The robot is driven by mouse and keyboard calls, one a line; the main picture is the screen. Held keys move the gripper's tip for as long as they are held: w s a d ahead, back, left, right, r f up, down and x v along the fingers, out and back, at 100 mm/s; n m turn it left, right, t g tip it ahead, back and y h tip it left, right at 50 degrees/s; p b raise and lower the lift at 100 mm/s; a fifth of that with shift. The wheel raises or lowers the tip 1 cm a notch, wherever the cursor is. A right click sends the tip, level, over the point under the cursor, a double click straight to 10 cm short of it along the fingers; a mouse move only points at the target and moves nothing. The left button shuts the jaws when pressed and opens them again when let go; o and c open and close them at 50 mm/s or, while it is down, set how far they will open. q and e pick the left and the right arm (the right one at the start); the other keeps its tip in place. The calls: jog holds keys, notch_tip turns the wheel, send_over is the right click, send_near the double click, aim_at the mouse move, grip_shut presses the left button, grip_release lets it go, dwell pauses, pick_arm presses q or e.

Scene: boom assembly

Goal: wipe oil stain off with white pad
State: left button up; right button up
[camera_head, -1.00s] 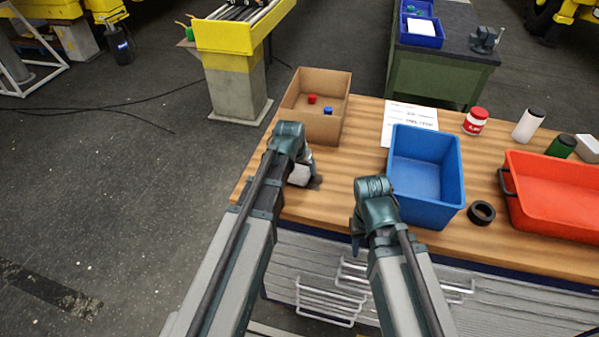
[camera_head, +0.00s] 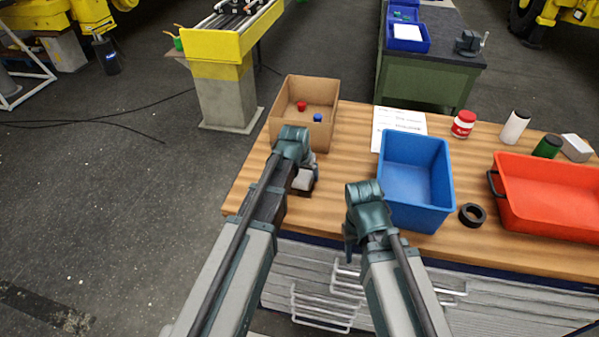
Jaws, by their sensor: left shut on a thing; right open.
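My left gripper (camera_head: 305,176) is low over the wooden workbench (camera_head: 340,180), in front of the cardboard box. It is shut on a white pad (camera_head: 303,181), which shows just past the wrist, at or close to the bench top. A small dark patch shows at the pad's lower edge; I cannot tell whether it is oil stain or part of the gripper. The wrist hides part of the bench there. My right gripper (camera_head: 350,246) is open and empty, pointing down near the bench's front edge, left of the blue bin.
The cardboard box (camera_head: 289,132) holds a red and a blue item. The blue bin (camera_head: 405,212), a black ring (camera_head: 472,215) and a red-orange tray (camera_head: 545,224) stand to the right. Behind are a paper sheet (camera_head: 388,119), a red-white jar (camera_head: 463,124) and bottles.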

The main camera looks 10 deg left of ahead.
aim_at(300, 182)
pick_arm(q)
jog(key=shift+s+a+f, duration=0.1)
jog(key=shift+s+f, duration=0.05)
jog(key=shift+s, duration=3.7)
notch_tip(300, 182, up, 6)
jog(key=p, duration=0.6)
jog(key=shift+w, duration=0.1)
notch_tip(300, 182, up, 3)
jog(key=p, duration=0.3)
